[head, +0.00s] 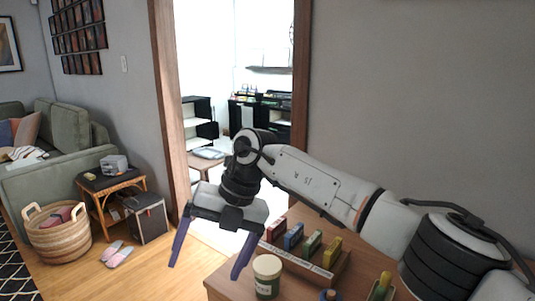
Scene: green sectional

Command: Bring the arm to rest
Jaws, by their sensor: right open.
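My right arm reaches in from the right across the view. Its right gripper (208,254) points down with its two purple fingers spread wide and nothing between them. It hangs left of a wooden cabinet top (227,277), and one finger is close to the cabinet's left part and the green-and-white jar; I cannot tell whether it touches. My left gripper is not in view.
On the cabinet top stand a jar (267,275) with a pale lid and a wooden rack (338,268) of coloured blocks. A green sofa (60,160), a side table (108,184) and a basket (60,237) stand at left.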

